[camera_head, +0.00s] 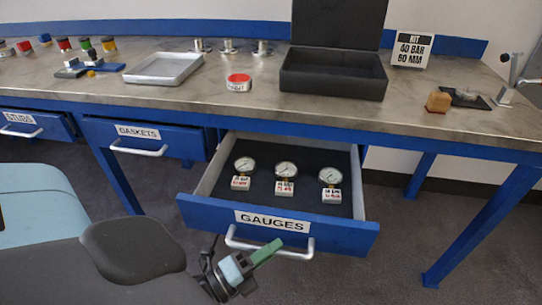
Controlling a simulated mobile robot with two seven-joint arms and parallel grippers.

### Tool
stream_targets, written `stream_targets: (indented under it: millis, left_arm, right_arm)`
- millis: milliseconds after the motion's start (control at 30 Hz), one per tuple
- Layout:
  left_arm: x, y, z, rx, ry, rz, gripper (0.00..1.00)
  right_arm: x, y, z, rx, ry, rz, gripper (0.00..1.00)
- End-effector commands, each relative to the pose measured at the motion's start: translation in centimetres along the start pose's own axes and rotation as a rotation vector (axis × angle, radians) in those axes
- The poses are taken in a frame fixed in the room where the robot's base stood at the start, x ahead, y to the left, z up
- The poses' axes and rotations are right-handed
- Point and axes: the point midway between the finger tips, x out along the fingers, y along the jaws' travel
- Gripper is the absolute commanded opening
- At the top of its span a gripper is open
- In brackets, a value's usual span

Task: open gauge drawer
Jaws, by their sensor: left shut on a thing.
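The gauge drawer (355,236), blue with a white GAUGES label (272,222), is pulled well out from under the bench. Inside, on a dark liner, stand three round dial gauges on small labelled blocks: left (244,164), middle (286,169) and right (329,177). A pale bar handle (300,254) runs across its front below the label. My left gripper (266,252), with green fingers, is at the left-middle part of this handle and shut on it. The fingers hide part of the bar. My right gripper is not in view.
The GASKETS drawer (180,138) and the STUBS drawer (40,127) are to the left. On the bench are an open black case (333,75), a grey tray (164,68), a red-topped round item (239,82) and a kit sign (412,48). The floor right of the drawer is clear.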

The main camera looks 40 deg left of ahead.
Motion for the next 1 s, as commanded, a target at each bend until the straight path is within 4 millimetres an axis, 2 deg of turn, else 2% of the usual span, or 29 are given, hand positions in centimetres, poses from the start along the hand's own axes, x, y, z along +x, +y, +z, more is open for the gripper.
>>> stream_targets:
  millis: [200, 233, 367, 733, 1000]
  left_arm:
    - [0.0, 0.0, 0.0, 0.0, 0.001, 0.0, 0.0]
    - [0.0, 0.0, 0.0, 0.0, 0.001, 0.0, 0.18]
    - [0.0, 0.0, 0.0, 0.0, 0.001, 0.0, 0.35]
    - [-0.4, 0.1, 0.0, -0.001, 0.0, 0.002, 0.36]
    - [-4.3, 0.1, 0.0, -0.002, -0.001, 0.004, 0.36]
  right_arm:
    - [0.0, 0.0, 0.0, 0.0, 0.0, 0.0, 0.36]
    - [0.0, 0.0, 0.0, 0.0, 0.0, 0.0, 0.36]
    - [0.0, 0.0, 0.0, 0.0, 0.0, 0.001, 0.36]
    - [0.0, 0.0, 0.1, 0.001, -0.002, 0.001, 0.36]
    - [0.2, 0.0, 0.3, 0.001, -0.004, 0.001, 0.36]
